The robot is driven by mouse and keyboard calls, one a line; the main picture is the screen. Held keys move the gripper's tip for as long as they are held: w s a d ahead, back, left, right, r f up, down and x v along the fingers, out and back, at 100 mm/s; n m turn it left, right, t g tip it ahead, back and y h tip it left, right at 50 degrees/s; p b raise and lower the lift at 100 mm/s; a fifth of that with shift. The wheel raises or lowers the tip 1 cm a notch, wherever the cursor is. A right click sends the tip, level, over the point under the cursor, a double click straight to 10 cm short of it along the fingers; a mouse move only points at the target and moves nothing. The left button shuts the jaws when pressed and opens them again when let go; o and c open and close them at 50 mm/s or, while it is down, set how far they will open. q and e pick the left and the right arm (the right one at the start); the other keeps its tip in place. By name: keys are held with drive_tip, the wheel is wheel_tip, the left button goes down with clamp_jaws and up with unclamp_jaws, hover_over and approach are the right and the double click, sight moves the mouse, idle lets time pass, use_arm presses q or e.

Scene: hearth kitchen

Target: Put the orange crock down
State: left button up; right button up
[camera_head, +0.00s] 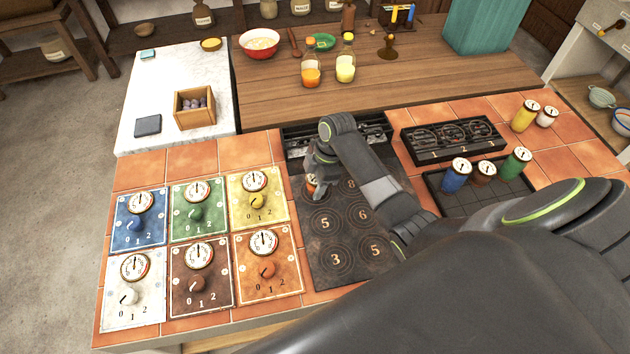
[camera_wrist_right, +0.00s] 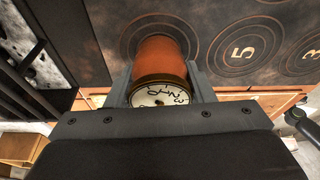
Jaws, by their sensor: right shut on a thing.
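The orange crock (camera_wrist_right: 160,58), with a dial on its lid, is between the fingers of my right gripper (camera_wrist_right: 160,78) in the right wrist view. In the head view only a sliver of the crock (camera_head: 311,181) shows beside my right gripper (camera_head: 316,184), which is shut on it. The crock is at the upper-left ring of the dark board (camera_head: 345,287) with numbered rings. I cannot tell whether its base touches the board. The rings marked 5, 6 and 3 are bare. My left gripper is not in view.
Coloured dial panels (camera_head: 200,238) lie left of the board, the orange panel (camera_head: 285,277) among them. Blue, brown and green (camera_head: 517,163) crocks stand on a dark tray (camera_head: 460,205) at right. A black rack (camera_head: 453,140) and a yellow crock (camera_head: 525,116) are behind.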

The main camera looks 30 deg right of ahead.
drive_tip(key=shift+f, duration=0.15)
drive_tip(key=o, duration=1.1)
drive_tip(key=shift+o, duration=0.2)
drive_tip(key=b+v, duration=0.1)
drive_tip(key=v, duration=1.1)
drive_tip(key=shift+b, duration=0.35)
